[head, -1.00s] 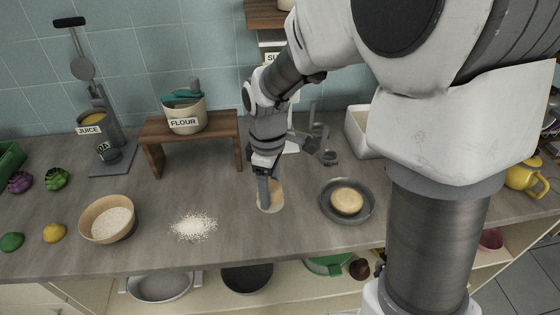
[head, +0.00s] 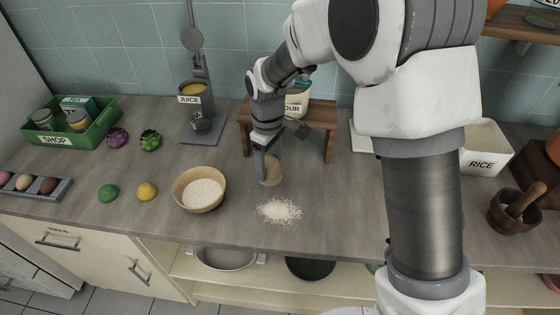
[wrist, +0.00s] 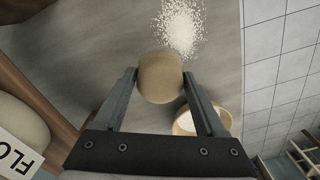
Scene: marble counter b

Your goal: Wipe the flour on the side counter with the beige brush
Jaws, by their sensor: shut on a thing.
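The flour (head: 280,211) is a loose white patch on the grey counter (head: 340,215), near its front edge. It also shows at the top of the wrist view (wrist: 180,25). My gripper (head: 267,165) points down just behind the flour. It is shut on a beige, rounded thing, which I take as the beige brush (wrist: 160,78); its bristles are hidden. In the head view the brush (head: 271,172) is partly behind the fingers, and I cannot tell whether it touches the counter.
A wooden bowl of white grains (head: 200,189) stands left of the flour. A wooden stand (head: 322,117) with a flour pot (head: 297,103) is behind my gripper. A lemon (head: 147,191) and lime (head: 108,193) lie farther left.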

